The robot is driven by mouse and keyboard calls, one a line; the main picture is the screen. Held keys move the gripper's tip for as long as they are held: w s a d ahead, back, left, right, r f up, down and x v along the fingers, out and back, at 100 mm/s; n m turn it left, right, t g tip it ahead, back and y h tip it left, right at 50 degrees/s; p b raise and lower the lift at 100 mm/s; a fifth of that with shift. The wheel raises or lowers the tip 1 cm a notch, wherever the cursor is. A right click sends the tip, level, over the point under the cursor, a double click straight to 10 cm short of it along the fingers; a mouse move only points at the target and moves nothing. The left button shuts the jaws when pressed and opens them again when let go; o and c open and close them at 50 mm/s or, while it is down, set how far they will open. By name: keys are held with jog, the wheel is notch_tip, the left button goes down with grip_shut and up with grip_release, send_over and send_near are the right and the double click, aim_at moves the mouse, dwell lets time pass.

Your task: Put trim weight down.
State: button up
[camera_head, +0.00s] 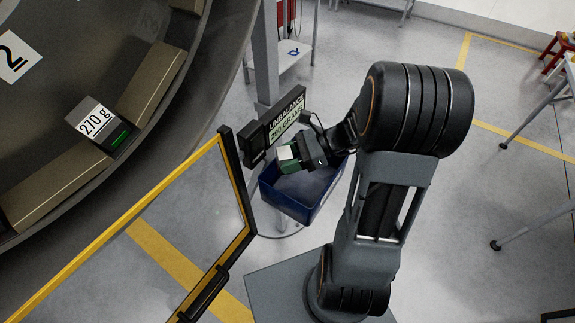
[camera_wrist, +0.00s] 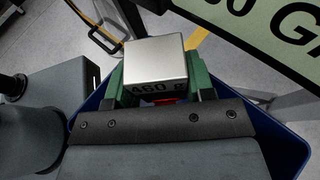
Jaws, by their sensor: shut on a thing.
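My gripper (camera_head: 294,158) is shut on a trim weight (camera_head: 284,153), a silver block. In the wrist view the weight (camera_wrist: 155,58) sits between the green fingers of my gripper (camera_wrist: 157,80), and its near face reads "460 g". A blue bin (camera_head: 318,205) is below my gripper. The bin's blue wall (camera_wrist: 285,150) shows around my gripper in the wrist view. The weight looks held above the bin, and its exact height over it is hard to tell. The inside of the bin is partly hidden by my gripper; the part I see looks empty.
A display (camera_head: 283,118) reading "UNBALANCE 290 GRAMS" stands just behind my gripper. A yellow-framed barrier (camera_head: 125,232) is at the left. The large dark ring (camera_head: 215,70) holds a block (camera_head: 97,123) marked "270 g". Grey floor at the right is open, with stands beyond.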

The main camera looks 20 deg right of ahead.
jog(key=shift+w+f, duration=0.1)
jog(key=shift+f, duration=1.45)
jog(key=shift+f, duration=0.1)
jog(key=shift+f, duration=0.4)
jog(key=shift+f, duration=0.1)
jog(key=o, duration=0.9)
jog(key=shift+o, duration=0.2)
